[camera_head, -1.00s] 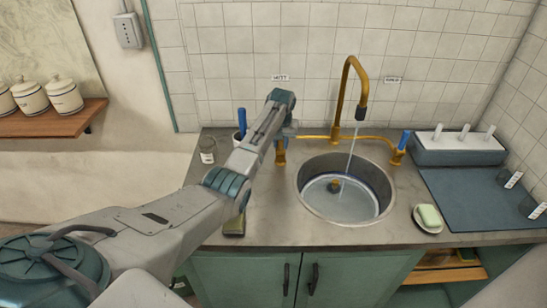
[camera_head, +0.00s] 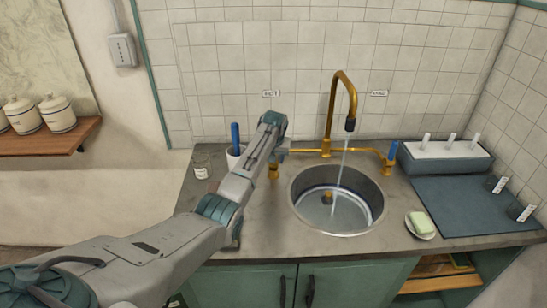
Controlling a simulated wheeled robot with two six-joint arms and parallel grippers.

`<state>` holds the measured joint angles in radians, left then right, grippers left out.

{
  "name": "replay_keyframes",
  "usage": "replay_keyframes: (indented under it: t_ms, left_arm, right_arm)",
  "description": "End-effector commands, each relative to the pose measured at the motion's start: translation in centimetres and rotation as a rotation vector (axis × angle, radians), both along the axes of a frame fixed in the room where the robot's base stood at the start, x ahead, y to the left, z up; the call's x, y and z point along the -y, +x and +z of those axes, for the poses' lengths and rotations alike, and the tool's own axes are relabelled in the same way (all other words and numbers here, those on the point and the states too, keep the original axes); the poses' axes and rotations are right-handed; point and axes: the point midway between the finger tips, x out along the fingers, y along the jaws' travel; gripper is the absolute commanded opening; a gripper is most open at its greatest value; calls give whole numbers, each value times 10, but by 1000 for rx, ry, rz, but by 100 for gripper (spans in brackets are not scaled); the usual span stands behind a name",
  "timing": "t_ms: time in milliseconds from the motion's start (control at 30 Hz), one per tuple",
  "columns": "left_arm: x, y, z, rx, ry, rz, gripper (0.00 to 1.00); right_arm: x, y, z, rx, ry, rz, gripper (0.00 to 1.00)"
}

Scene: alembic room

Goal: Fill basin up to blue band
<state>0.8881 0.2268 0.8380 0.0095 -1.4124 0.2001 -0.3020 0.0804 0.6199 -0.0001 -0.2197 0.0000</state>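The round metal basin (camera_head: 374,182) is set in the counter, with a dark blue band (camera_head: 308,191) around its inner wall. A stream of water (camera_head: 342,165) falls from the brass spout (camera_head: 336,95) into it. Water lies in the bottom, its surface appearing below the band. A brass plug-like piece (camera_head: 327,197) shows in the basin. My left gripper (camera_head: 276,148) is at the left tap (camera_head: 273,171), under the HOT label (camera_head: 271,93). Its fingers are mostly hidden, so contact and opening are unclear. The right tap's blue handle (camera_head: 393,150) stands free. My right gripper is out of view.
A blue-handled item stands in a white cup (camera_head: 233,160) beside my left arm, near a small jar (camera_head: 201,166). A soap dish (camera_head: 420,226), a blue-grey mat (camera_head: 465,205) and a rack (camera_head: 445,157) are right of the basin. The counter front is clear.

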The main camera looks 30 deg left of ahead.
Motion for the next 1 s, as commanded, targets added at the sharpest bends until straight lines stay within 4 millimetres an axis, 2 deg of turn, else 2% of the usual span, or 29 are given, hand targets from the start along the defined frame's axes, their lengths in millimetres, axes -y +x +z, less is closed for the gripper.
replay_keyframes:
  t_ms: [167, 267, 700, 1000]
  left_arm:
    - [1, -1, 5, 1, -1, 0, 44]
    - [3, -5, 16, 2, 0, 0, 44]
    - [17, -27, 89, 2, 0, 0, 44]
    - [19, -31, 101, 0, 0, 0, 44]
  right_arm:
    - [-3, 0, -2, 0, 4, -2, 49]
    - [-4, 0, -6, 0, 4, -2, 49]
    - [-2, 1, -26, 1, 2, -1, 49]
    - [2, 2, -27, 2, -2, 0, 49]
